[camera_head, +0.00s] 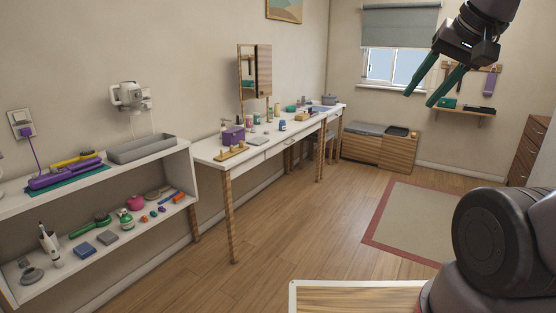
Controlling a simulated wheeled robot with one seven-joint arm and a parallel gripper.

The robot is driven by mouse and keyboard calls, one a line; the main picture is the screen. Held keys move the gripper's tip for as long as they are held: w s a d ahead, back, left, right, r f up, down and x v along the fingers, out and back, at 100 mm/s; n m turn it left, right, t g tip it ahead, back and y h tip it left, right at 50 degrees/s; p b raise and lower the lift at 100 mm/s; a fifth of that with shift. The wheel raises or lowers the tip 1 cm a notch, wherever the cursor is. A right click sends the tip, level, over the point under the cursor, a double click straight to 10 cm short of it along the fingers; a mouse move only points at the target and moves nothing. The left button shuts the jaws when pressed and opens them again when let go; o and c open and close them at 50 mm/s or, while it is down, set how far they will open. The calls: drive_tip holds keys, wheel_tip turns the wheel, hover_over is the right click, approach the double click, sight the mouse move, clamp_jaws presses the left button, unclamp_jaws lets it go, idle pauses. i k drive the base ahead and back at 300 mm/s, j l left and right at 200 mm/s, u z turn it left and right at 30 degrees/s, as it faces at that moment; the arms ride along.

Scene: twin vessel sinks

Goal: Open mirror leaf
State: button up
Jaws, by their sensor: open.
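A wood-framed mirror (247,74) stands above the white table along the left wall. Its wooden leaf (264,70) shows on the right side, set at an angle to the frame. I cannot tell how far the leaf is swung. My gripper (421,94) is at the upper right, high in the air, with two green fingers spread apart and nothing between them. It is well to the right of the mirror and touches nothing.
The white table (210,153) holds several bottles and a purple box (233,135). A white shelf unit (186,152) with tools stands at the near left. A wooden chest (392,153) sits under the window. The wooden floor (290,220) in the middle is clear, beside a red-edged rug (415,216).

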sight(264, 51)
drive_tip(key=i, duration=2.5)
drive_tip(key=i+u, duration=0.2)
drive_tip(key=i, duration=0.25)
drive_tip(key=i+u, duration=0.2)
drive_tip(key=i, duration=0.25)
drive_tip(key=i+l+u, duration=0.2)
drive_tip(key=i, duration=0.25)
drive_tip(key=i+l+u, duration=0.2)
drive_tip(key=i, duration=0.25)
